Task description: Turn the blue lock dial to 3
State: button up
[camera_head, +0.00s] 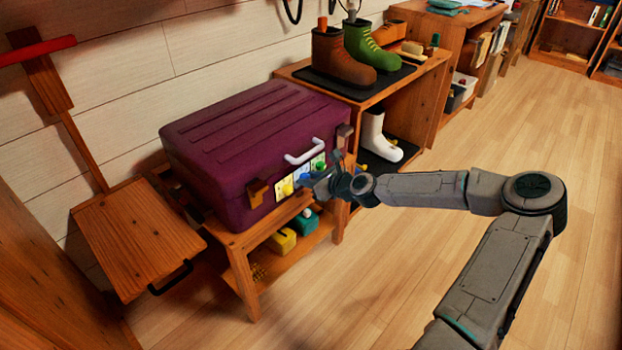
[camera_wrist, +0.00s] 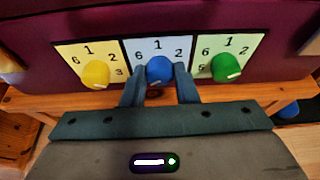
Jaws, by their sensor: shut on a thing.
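The blue lock dial (camera_wrist: 159,69) sits on a pale blue plate (camera_wrist: 140,47) on the front of the purple suitcase (camera_head: 250,135). The numbers 6, 1 and 2 show around it; the lower numbers are hidden by my fingers. My gripper (camera_wrist: 160,84) is shut on the blue dial, one finger on each side. Where the dial's mark points I cannot tell. The yellow dial (camera_wrist: 96,73) is on the left and the green dial (camera_wrist: 226,67) on the right, each with a white mark low on its face. In the head view my gripper (camera_head: 311,184) reaches the suitcase front.
The suitcase has a white handle (camera_head: 304,153) above the dials and stands on a low wooden table (camera_head: 240,243). A wooden shelf with boots (camera_head: 342,58) stands behind it to the right. The floor (camera_head: 420,260) on the right is clear.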

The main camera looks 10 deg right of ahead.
jog(key=n+t+b, duration=0.2)
jog(key=n+b, duration=0.2)
jog(key=n, duration=0.2)
jog(key=n+t+h+b, duration=0.1)
jog(key=n+t+b, duration=0.2)
jog(key=n, duration=0.3)
jog(key=f+n+t+h+b, duration=0.1)
jog(key=n+t+b, duration=0.2)
jog(key=n, duration=0.3)
jog(key=shift+s+a+f+n+b, duration=0.15)
jog(key=shift+n+b, duration=0.25)
jog(key=shift+b, duration=0.5)
jog(key=shift+n, duration=0.3)
jog(key=o, duration=1)
